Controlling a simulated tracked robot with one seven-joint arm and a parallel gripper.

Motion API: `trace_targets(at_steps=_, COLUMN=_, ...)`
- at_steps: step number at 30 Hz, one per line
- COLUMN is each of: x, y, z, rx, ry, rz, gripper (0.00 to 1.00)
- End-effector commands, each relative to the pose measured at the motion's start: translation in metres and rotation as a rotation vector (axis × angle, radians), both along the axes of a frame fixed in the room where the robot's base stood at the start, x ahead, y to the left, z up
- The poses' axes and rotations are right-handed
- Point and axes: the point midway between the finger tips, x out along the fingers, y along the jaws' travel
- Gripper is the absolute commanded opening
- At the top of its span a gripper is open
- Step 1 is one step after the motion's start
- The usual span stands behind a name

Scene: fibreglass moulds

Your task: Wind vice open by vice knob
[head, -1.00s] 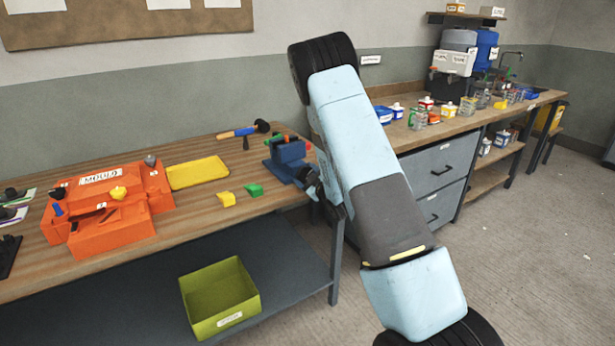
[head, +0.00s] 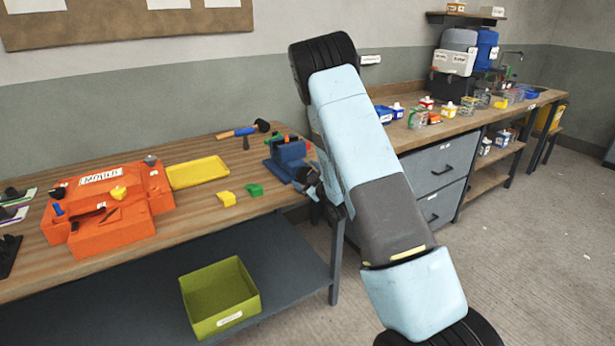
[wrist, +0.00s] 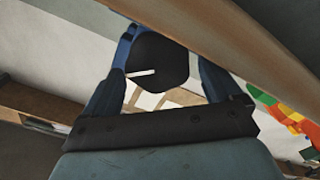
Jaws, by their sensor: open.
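The blue vice (head: 288,153) stands at the right end of the wooden bench. In the head view my gripper (head: 308,180) is at its near right side, partly hidden by my arm. In the wrist view my open gripper (wrist: 165,65) has its two blue fingers on either side of the round black vice knob (wrist: 158,62), which has a white mark on its face. The knob lies between the fingers; I cannot tell whether either finger touches it. The knob is not clear in the head view.
An orange mould (head: 110,208), a yellow tray (head: 198,172), a yellow block (head: 227,198), a green block (head: 254,190) and a hammer (head: 243,130) lie on the bench (head: 215,220). The bench edge (wrist: 230,50) runs close above my gripper in the wrist view. A green bin (head: 220,295) stands below.

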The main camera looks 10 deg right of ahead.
Motion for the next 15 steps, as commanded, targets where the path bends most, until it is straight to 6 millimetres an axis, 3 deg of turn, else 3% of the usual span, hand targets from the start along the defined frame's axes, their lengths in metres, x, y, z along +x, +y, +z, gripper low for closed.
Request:
trace_targets(at_steps=5, x=-0.021, y=-0.008, z=-0.003, rx=-0.002, ry=0.008, rz=-0.003, gripper=0.97)
trace_targets(at_steps=15, x=-0.084, y=-0.029, z=-0.003, rx=0.000, ry=0.007, rz=-0.004, gripper=0.97)
